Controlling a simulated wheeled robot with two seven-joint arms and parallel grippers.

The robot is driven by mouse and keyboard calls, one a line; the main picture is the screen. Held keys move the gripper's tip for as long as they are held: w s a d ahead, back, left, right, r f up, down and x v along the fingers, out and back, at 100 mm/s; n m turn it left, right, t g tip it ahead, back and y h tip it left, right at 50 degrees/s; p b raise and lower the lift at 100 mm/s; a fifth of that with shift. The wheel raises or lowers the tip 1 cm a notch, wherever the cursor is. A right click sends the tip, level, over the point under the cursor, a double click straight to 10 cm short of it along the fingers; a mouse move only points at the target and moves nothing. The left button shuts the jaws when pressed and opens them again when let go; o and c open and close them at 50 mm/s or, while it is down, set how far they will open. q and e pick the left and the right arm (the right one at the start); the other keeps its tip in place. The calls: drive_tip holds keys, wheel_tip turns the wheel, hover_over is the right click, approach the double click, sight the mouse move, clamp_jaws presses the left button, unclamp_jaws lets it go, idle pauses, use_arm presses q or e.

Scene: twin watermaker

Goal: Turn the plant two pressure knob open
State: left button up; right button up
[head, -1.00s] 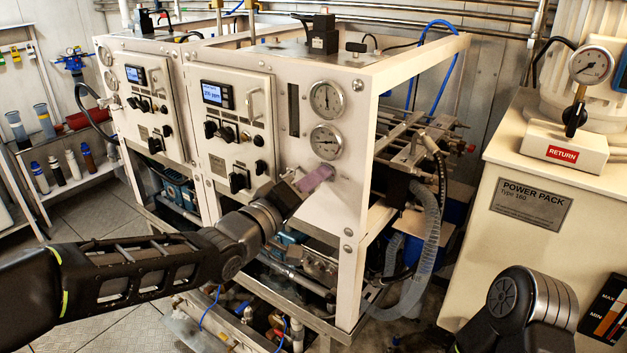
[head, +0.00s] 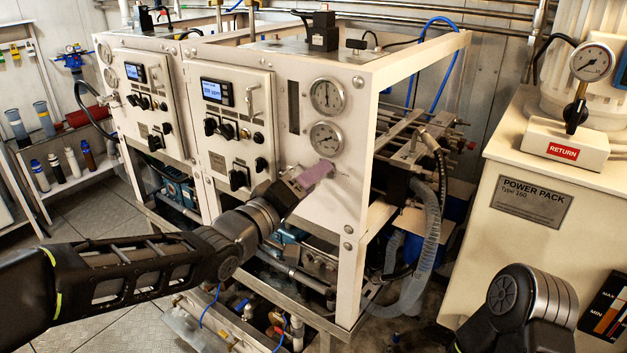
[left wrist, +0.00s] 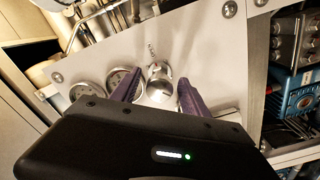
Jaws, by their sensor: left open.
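The plant two pressure knob (left wrist: 160,84) is a round metal knob on the white front panel of the nearer unit (head: 343,215), low on the panel below the two gauges. My left gripper (head: 317,176) is at the panel just under the lower gauge and hides the knob in the head view. In the left wrist view, its purple fingers (left wrist: 162,88) stand apart on either side of the knob. The gripper is open. I cannot tell whether a finger touches the knob. My right gripper is out of view.
The upper gauge (head: 327,97) and lower gauge (head: 326,138) sit just above my left gripper. A control panel with a lit display (head: 212,90) and dark knobs is to their left. The power pack cabinet (head: 535,205) stands at the right, near my right arm.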

use_arm(q)
drive_tip(key=v, duration=0.7)
drive_tip(key=shift+b, duration=0.3)
drive_tip(key=shift+s, duration=0.1)
